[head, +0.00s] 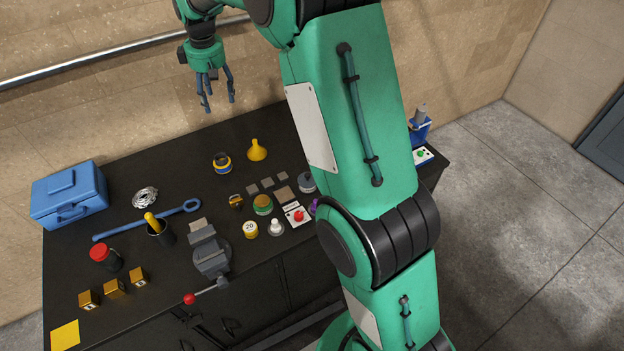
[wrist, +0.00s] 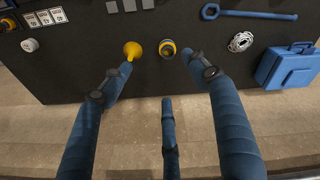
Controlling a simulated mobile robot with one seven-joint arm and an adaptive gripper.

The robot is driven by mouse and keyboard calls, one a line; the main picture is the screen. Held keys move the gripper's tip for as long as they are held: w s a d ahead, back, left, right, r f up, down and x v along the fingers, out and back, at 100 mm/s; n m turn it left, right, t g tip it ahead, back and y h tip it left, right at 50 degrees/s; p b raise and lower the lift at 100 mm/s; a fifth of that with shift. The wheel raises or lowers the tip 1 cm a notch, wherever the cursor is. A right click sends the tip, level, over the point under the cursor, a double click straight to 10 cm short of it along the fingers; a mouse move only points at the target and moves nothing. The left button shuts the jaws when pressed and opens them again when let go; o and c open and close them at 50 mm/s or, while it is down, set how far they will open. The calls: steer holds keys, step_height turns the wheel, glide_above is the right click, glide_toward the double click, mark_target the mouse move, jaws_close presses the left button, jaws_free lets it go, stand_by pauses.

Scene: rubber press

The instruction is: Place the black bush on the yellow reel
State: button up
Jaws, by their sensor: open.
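A round yellow piece with dark parts (head: 222,163), which looks like the yellow reel, stands near the back of the black table. My gripper (head: 218,104) is open and empty, high above the back of the table. In the wrist view its spread blue fingers (wrist: 157,75) show nothing between them, and the reel lies beyond the fingertips.
A yellow funnel (head: 257,151) stands right of the reel, close by. A wire coil (head: 145,197), blue wrench (head: 150,219) and blue toolbox (head: 68,195) lie left. A vise (head: 211,257), dark cup (head: 161,234) and small tins stand nearer the front. The back wall is close to my gripper.

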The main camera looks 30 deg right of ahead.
steer(key=s+d+r+m+t, duration=0.1)
steer(key=s+r+m, duration=0.1)
steer(key=s+r, duration=0.8)
steer(key=s+d+r+m+t, duration=0.15)
steer(key=s+r, duration=0.25)
steer(key=s, duration=1.1)
steer(key=s+d+f+m, duration=0.1)
steer(key=s+f+m, duration=0.1)
steer(key=s, duration=1.1)
steer(key=s+f+m+t, duration=0.1)
steer(key=s+f+m, duration=0.1)
steer(key=s, duration=1)
steer(key=shift+s+d, duration=0.35)
steer(key=shift+f+t, duration=0.1)
steer(key=shift+t, duration=0.15)
step_height(320, 180, down, 13)
steer(key=b, duration=1.3)
